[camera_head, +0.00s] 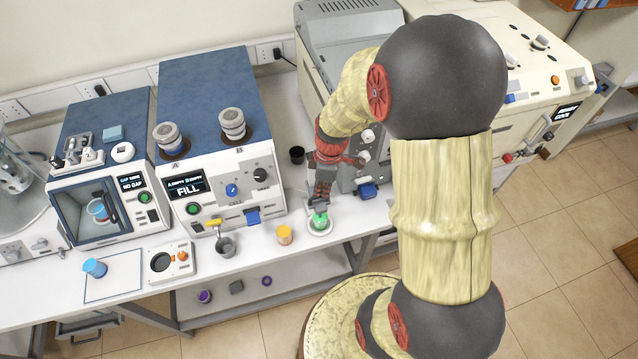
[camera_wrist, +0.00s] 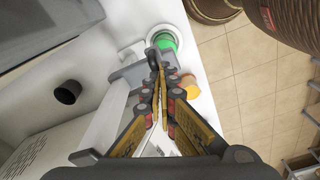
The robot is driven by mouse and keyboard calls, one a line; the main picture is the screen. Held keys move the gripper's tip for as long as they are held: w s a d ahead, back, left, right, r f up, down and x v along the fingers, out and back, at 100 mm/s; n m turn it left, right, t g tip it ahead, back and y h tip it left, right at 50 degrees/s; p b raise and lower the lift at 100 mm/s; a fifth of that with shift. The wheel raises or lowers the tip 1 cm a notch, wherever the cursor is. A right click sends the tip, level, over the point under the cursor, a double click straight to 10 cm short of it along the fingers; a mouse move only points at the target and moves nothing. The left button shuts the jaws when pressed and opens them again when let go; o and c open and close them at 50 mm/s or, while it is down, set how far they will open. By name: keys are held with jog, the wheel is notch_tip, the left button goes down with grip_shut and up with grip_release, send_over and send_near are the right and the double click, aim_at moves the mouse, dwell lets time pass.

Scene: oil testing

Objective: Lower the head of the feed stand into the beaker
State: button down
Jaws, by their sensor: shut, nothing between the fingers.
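A beaker with green contents (camera_head: 320,222) stands on a white round base near the bench's front edge. It also shows in the wrist view (camera_wrist: 165,42), just beyond my fingertips. The feed stand's grey body (camera_wrist: 108,112) runs below my gripper in the wrist view. Its head seems to be the grey part (camera_wrist: 133,75) near the fingertips, partly hidden by my fingers. My gripper (camera_wrist: 159,64) is shut and empty. In the head view my gripper (camera_head: 318,206) points down over the stand, just behind the beaker. I cannot tell whether it touches the head.
An orange-capped jar (camera_head: 284,235) stands left of the beaker, and a grey cup (camera_head: 225,246) farther left. The FILL machine (camera_head: 210,190) is at left, a large grey machine (camera_head: 340,60) behind. The bench front edge is close.

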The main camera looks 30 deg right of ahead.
notch_tip(320, 180, down, 2)
jog(key=shift+f+b, duration=0.25)
jog(key=shift+b, duration=0.4)
jog(key=shift+r, duration=0.1)
jog(key=shift+s+d+r, duration=0.25)
jog(key=shift+s+d, duration=0.25)
jog(key=shift+d, duration=0.1)
jog(key=shift+s+d+r, duration=0.25)
jog(key=shift+s+d, duration=0.2)
jog(key=shift+d, duration=0.15)
notch_tip(320, 180, up, 12)
jog(key=shift+s+d, duration=0.35)
jog(key=shift+d, duration=0.1)
